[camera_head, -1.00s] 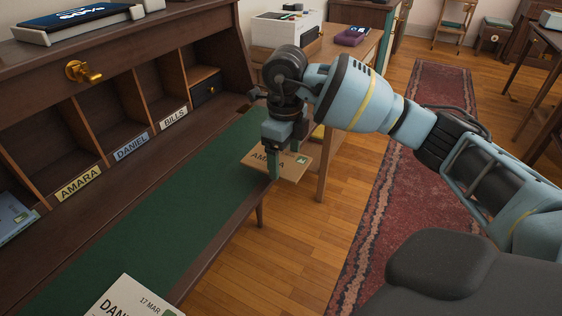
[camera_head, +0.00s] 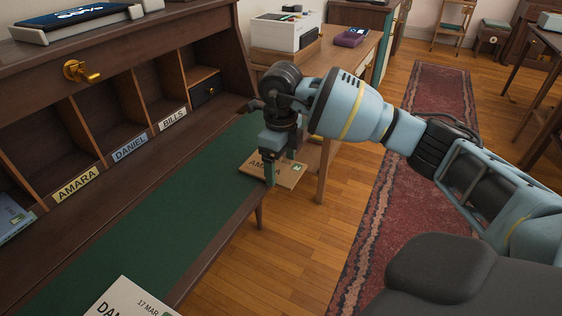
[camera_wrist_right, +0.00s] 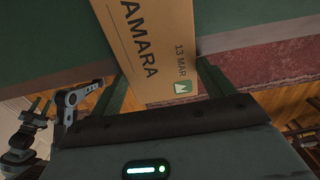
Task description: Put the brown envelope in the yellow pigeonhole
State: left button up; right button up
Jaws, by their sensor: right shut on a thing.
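The brown envelope (camera_head: 287,175), marked AMARA, is held at the desk's front edge. It also shows in the right wrist view (camera_wrist_right: 160,45), with 13 MAR and a green stamp. My right gripper (camera_head: 278,172) is shut on it, and part of the envelope sticks out past the edge. The yellow pigeonhole, labelled AMARA (camera_head: 76,186), is an open compartment (camera_head: 40,150) in the desk's back row, left of DANIEL. Its visible inside looks empty. My left gripper does not show in the head view.
Pigeonholes labelled DANIEL (camera_head: 130,147) and BILLS (camera_head: 172,119) stand to its right. A blue-grey envelope (camera_head: 12,218) lies in the compartment at far left. A white envelope (camera_head: 135,300) lies at the near end of the green mat (camera_head: 150,225). The mat's middle is clear.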

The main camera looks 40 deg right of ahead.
aim_at(281, 170)
jog(key=shift+f, duration=0.1)
jog(key=o, duration=0.9)
notch_tip(281, 170, up, 12)
jog(key=p, duration=0.1)
jog(key=shift+p, duration=0.35)
